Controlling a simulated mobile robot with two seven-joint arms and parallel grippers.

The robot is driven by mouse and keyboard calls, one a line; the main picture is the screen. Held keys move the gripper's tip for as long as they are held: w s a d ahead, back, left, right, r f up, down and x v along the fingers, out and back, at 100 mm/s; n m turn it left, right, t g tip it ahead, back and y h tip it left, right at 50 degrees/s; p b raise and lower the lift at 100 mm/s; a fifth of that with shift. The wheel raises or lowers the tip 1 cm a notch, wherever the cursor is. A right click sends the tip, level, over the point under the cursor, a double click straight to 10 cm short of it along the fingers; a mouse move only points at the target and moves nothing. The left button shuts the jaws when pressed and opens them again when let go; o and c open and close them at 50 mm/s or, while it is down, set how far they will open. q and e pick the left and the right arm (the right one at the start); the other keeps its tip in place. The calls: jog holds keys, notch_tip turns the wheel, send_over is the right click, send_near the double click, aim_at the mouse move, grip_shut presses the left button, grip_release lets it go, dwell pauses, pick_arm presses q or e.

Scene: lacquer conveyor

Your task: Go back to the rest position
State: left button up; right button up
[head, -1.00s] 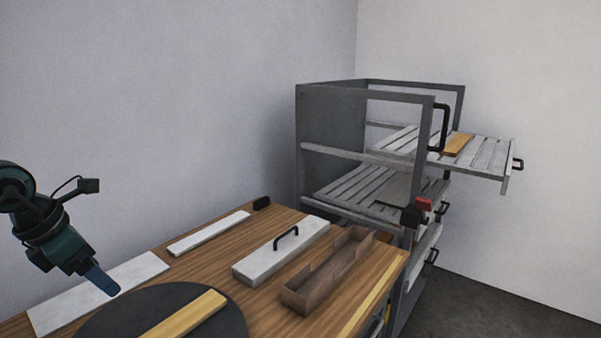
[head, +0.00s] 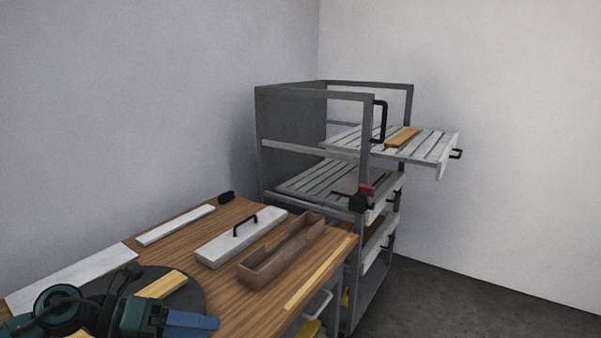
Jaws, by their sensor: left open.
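My left gripper (head: 205,323), with blue fingers, is at the bottom left of the head view, over the front of the wooden table (head: 225,299). It is open and I see nothing between its fingers. My left arm hides part of the dark round disc (head: 192,297) behind it. A light wooden strip (head: 163,284) lies on the disc, apart from the fingers. My right gripper is not in view.
A white lidded box with a black handle (head: 222,250) and a brown open trough (head: 262,272) are on the table. White panels lie along the wall side. A grey rack (head: 290,132) stands beyond, its upper slatted shelf (head: 437,154) pulled out with an orange-brown strip (head: 403,137).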

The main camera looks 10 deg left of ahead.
pick_arm(q)
jog(key=d+f+n+t+y+p, duration=0.1)
jog(key=d+f+n+t, duration=0.1)
jog(key=n+t, duration=0.5)
jog(key=d+f+n+t, duration=0.3)
jog(key=n, duration=0.8)
jog(key=s+f+n+g+y, duration=0.2)
jog(key=s+f+n+y, duration=0.2)
jog(key=s+f+n, duration=0.2)
jog(key=s+d+f+n+g+y, duration=0.1)
jog(key=s+f+n+g+y, duration=0.1)
jog(key=s+f+n+y, duration=0.2)
notch_tip(320, 180, down, 8)
jog(key=s+n+p, duration=0.1)
jog(key=s+n, duration=0.2)
jog(key=n, duration=0.4)
jog(key=shift+d+y, duration=0.15)
jog(key=shift+y, duration=0.25)
jog(key=shift+w+d, duration=0.1)
